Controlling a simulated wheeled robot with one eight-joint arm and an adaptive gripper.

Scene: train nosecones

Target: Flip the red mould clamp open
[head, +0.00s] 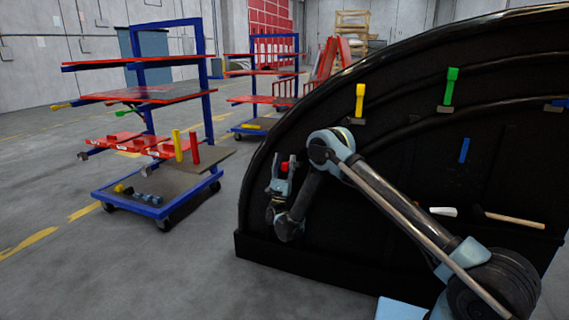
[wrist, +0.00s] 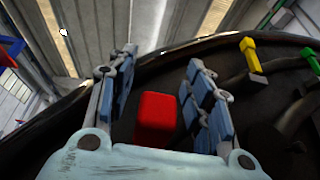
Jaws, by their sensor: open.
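The red mould clamp (head: 284,166) is on the left part of the black mould (head: 375,110), close to its curved edge. In the head view it is small and partly hidden by my gripper (head: 279,180). In the wrist view the red clamp (wrist: 157,118) shows as a red block between the two blue-padded fingers of my gripper (wrist: 160,90). The fingers are open, with a gap on each side of the block. Its lower part is hidden behind the gripper body. I cannot tell whether anything touches it.
A yellow clamp (head: 360,100), a green clamp (head: 449,88) and a blue piece (head: 464,150) are on the mould to the right. A wooden-handled hammer (head: 510,219) lies lower right. A blue-framed cart (head: 150,200) stands left, with open floor between.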

